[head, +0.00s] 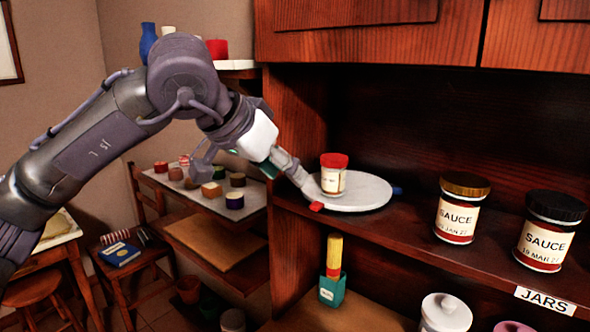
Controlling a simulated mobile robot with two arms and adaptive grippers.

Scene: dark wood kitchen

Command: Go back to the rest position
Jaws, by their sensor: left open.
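My left gripper (291,172) reaches in from the left at the left edge of the cabinet shelf. It is open, and its fingers point down at the near left rim of a round white plate (365,194). A small jar with a red lid (333,176) stands upright on the plate, just right of the gripper and apart from it. The plate has a red tab (317,206) close to the fingertip and a blue tab (397,191) on its right. I cannot tell whether the finger touches the red tab. My right gripper is not in view.
Two sauce jars (461,208) (545,231) stand on the wooden shelf (415,230) to the right, above a JARS label (545,300). Cabinet doors (400,40) hang above. A side table with several small pots (203,188) and a stool with a blue book (120,254) are left.

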